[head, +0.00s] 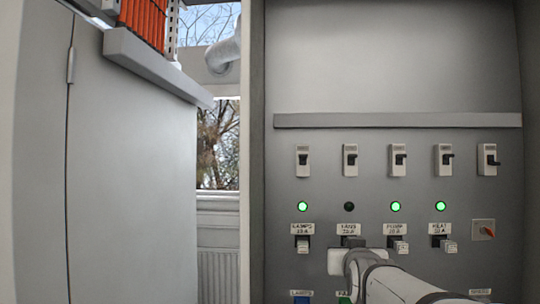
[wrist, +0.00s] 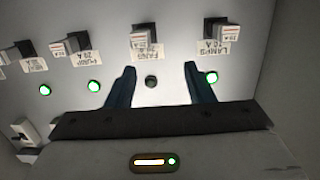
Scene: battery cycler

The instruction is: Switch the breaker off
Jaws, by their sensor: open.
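My gripper (wrist: 160,68) is open and empty in the wrist view, its two dark fingers pointing at the panel. The FANS breaker (wrist: 146,36) stands just beyond the fingertips, roughly between them, with no visible contact. The unlit FANS lamp (wrist: 151,82) shows between the fingers. In the head view, the FANS breaker (head: 353,241) is partly hidden by my pale arm. The FANS lamp (head: 349,206) is dark there. The LAMPS breaker (head: 303,243), PUMP breaker (head: 398,244) and HEAT breaker (head: 442,243) have lit green lamps above them.
A row of several small switches (head: 350,158) runs above the lamps, under a grey ledge (head: 398,120). A rotary switch (head: 483,230) is at the right. Coloured sockets (head: 302,299) lie below. A grey cabinet door (head: 130,180) stands at the left.

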